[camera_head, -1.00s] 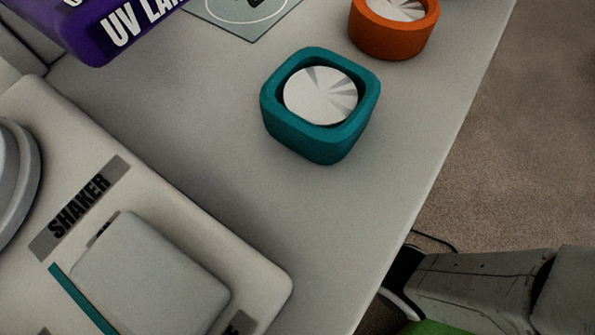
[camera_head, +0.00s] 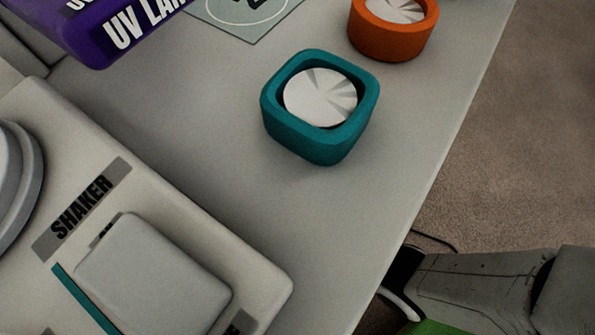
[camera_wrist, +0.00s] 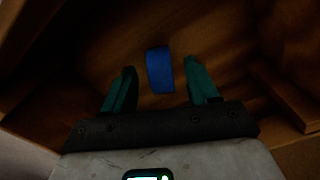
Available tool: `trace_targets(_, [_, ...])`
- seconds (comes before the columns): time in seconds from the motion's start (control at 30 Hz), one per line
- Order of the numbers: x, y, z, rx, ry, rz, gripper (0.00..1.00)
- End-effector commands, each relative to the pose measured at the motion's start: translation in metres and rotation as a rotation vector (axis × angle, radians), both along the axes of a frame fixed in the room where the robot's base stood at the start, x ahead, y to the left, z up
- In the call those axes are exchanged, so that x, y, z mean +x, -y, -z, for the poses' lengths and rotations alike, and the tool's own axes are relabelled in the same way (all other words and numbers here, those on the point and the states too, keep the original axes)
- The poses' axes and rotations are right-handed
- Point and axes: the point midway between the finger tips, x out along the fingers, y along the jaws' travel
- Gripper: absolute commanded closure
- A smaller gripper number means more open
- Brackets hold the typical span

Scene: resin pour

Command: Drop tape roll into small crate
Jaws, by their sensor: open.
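In the wrist view, my gripper (camera_wrist: 161,90) is open, with its two teal fingers spread apart inside or over a dark brown wooden box (camera_wrist: 80,55), probably the small crate. A blue object (camera_wrist: 160,70), which looks like the tape roll, shows beyond and between the fingertips, apart from both, against the brown wood. Whether it rests on the wood or is in the air I cannot tell. The head view shows neither crate nor tape roll, and the gripper's fingers are not in it.
In the head view, a light table holds a teal rounded-square container (camera_head: 322,142), an orange round container (camera_head: 390,42), a purple UV lamp box (camera_head: 85,32) and a shaker (camera_head: 225,235). The table's right edge drops to carpet (camera_head: 510,170).

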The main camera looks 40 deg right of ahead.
Motion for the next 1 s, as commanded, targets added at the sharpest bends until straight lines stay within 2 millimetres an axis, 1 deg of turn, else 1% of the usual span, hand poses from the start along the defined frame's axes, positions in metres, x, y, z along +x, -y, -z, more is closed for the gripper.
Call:
trace_targets(0.03, [0.0, 0.0, -0.012, 0.0, 0.002, 0.0, 0.41])
trace_targets(0.2, [0.001, 0.0, -0.043, 0.001, 0.003, 0.0, 0.41])
trace_targets(0.3, [0.001, 0.0, -0.058, 0.001, 0.003, 0.0, 0.41])
trace_targets(0.4, [0.0, 0.0, -0.069, 0.0, 0.001, 0.0, 0.41])
trace_targets(0.5, [0.0, 0.0, -0.076, 0.0, 0.001, 0.0, 0.41])
trace_targets(0.6, [0.0, 0.0, -0.078, 0.0, 0.0, 0.0, 0.41])
trace_targets(1.0, [0.0, 0.0, -0.077, 0.0, 0.0, 0.0, 0.41])
